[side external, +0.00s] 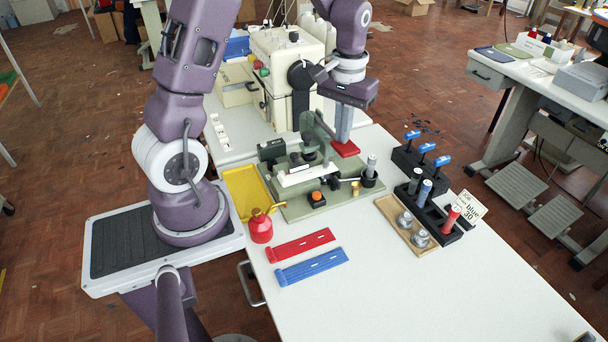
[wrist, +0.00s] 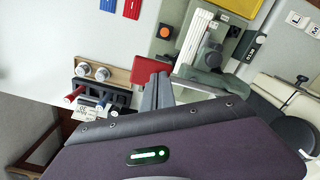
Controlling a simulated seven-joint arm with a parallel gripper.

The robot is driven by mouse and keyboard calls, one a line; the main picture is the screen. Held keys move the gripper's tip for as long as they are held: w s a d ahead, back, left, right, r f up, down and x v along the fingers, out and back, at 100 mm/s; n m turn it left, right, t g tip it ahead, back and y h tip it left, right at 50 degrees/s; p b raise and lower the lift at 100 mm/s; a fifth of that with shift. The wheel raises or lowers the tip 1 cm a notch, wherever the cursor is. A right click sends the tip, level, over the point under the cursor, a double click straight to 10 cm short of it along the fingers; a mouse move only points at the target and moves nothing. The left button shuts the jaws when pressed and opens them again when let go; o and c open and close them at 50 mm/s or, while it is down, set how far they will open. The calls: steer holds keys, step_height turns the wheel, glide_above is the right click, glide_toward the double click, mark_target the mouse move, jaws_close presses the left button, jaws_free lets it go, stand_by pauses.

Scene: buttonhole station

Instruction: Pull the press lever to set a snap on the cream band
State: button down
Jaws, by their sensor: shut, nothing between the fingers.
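The green snap press (side external: 318,132) stands on a green base plate (side external: 300,208), and shows in the wrist view (wrist: 207,82). A red flat piece (side external: 346,149), apparently the press lever's end, sticks out to the right of it; it also shows in the wrist view (wrist: 147,70). The cream band (side external: 308,174) lies straight across the front of the press, and in the wrist view (wrist: 194,42). My gripper (side external: 343,138) points down with its fingers together and empty, right by the red piece; contact cannot be told. Its fingertips show in the wrist view (wrist: 157,80).
An orange button box (side external: 316,198) and a black cup (side external: 370,178) sit on the plate. A yellow tray (side external: 226,178), red oil can (side external: 261,228), red band (side external: 300,245) and blue band (side external: 312,266) lie nearby. Tool racks (side external: 424,166) stand right.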

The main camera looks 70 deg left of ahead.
step_height(320, 180, up, 12)
steer(key=shift+f, duration=0.25)
stand_by(0.3)
steer(key=s+d+r+m+t, duration=0.1)
steer(key=s+d+m+t, duration=0.1)
steer(key=s+d, duration=0.4)
steer(key=s+d+r+m+t, duration=0.2)
steer(key=s+d, duration=0.5)
steer(key=s, duration=0.6)
steer(key=shift+s+d+r+m+t, duration=0.15)
steer(key=shift+s+r+m+t, duration=0.05)
steer(key=shift+m+t, duration=0.7)
